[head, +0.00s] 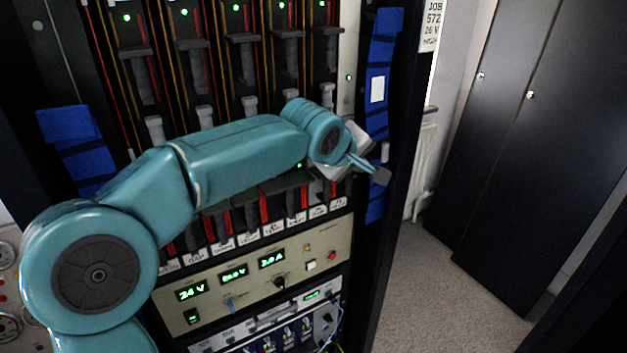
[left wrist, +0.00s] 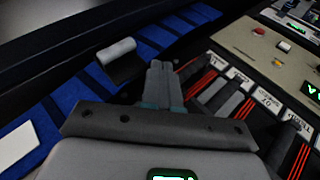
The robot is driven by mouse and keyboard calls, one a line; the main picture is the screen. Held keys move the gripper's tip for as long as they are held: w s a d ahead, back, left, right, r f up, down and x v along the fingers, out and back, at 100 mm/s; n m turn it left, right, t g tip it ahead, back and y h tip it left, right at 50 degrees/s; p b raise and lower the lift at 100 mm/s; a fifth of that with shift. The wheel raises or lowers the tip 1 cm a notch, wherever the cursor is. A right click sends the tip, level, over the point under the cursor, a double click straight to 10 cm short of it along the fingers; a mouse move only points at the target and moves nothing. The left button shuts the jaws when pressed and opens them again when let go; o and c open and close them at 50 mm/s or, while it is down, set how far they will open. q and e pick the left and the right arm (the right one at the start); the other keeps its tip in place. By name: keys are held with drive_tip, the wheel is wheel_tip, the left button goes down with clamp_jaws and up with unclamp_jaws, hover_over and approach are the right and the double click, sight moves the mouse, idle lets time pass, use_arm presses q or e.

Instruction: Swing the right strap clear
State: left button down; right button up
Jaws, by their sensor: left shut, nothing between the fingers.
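The right strap (head: 384,50) is a blue band running down the rack's right post, with a white label (head: 377,89) on its upper part. In the left wrist view the strap (left wrist: 67,98) runs diagonally. A light grey cylindrical handle (left wrist: 117,51) stands on a dark mount over the strap. My left gripper (head: 377,173) is in front of the strap, below the label. Its fingers (left wrist: 160,68) are shut and empty, beside the handle and apart from it in the left wrist view. The gripper hides part of the strap. My right gripper is not in view.
A blue left strap (head: 72,128) is on the rack's left post. Slotted modules with red wires fill the rack above a beige panel (head: 320,282) with green readouts. Dark cabinets (head: 500,130) stand at the right, with clear floor (head: 425,290) before them.

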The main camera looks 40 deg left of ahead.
use_arm(q)
drive_tip(key=shift+w+d+t+b, duration=0.25)
drive_tip(key=shift+w+t+b, duration=0.05)
drive_tip(key=shift+w+b, duration=0.2)
drive_tip(key=shift+w+d+t+b, duration=0.2)
drive_tip(key=shift+w+t+b, duration=0.15)
drive_tip(key=shift+w, duration=0.1)
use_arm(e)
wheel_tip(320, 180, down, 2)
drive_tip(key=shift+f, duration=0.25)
use_arm(q)
drive_tip(key=shift+r, duration=0.1)
drive_tip(key=shift+s+r, duration=0.1)
drive_tip(key=shift+s, duration=0.05)
drive_tip(key=v, duration=1.5)
drive_tip(key=shift+s+a+r+b, duration=0.25)
drive_tip(key=shift+s+a+b, duration=0.05)
drive_tip(key=shift+b, duration=0.1)
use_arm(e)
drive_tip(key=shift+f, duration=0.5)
